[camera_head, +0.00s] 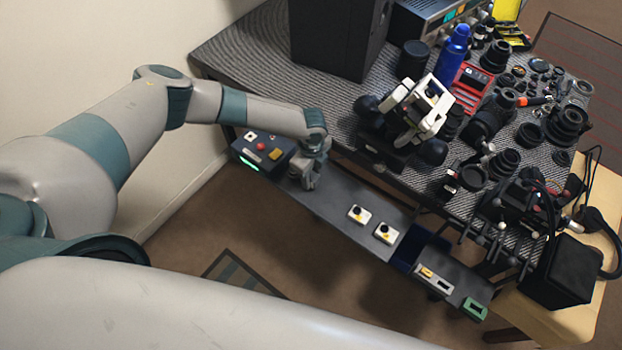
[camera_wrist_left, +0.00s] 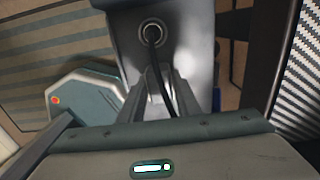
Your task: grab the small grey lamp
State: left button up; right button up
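I cannot clearly pick out a small grey lamp in either view. My left gripper (camera_head: 308,181) points down over the left part of a long dark ledge, just right of a control box. In the left wrist view the fingers of my left gripper (camera_wrist_left: 160,75) sit close together in front of a grey surface with a round metal-rimmed socket (camera_wrist_left: 152,31). A black cable runs from the socket down past the fingers. I cannot tell whether the fingers touch anything. My right gripper is not in view.
The control box (camera_head: 264,148) has a red button. The dark ledge (camera_head: 335,189) carries switch plates (camera_head: 360,215) along the table's front edge. A white-and-black device (camera_head: 415,108), a blue bottle (camera_head: 452,55) and several lenses (camera_head: 497,57) crowd the table. A black box (camera_head: 565,272) stands at right.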

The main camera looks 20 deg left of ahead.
pick_arm(q)
grip_shut()
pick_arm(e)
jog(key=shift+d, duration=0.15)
pick_arm(q)
jog(key=shift+r, duration=0.15)
